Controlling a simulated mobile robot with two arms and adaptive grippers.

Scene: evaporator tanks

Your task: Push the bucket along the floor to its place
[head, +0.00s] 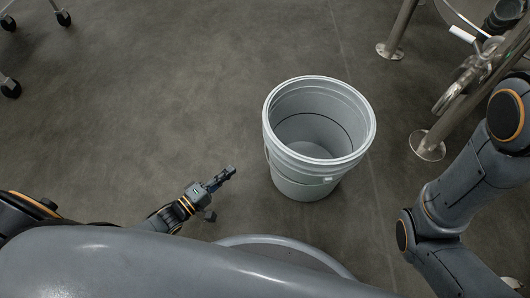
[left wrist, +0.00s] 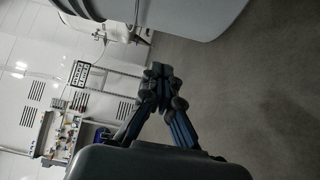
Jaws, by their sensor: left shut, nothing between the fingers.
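The bucket (head: 290,165) is light grey, open at the top and empty. It stands upright on the floor, right of centre in the head view. My left gripper (head: 229,172) is shut and empty, low beside the bucket's left side, with a gap between them. In the left wrist view, the closed fingertips (left wrist: 158,72) point ahead, and the bucket's pale wall (left wrist: 190,10) fills the top edge. My right arm shows at the right of the head view, but its gripper is out of view. No marked place for the bucket shows.
Metal tank legs with round feet (head: 428,146) and pipework (head: 465,85) stand to the right of the bucket. Castor wheels (head: 10,88) show at the far upper left. The floor (head: 170,80) left of and beyond the bucket is clear.

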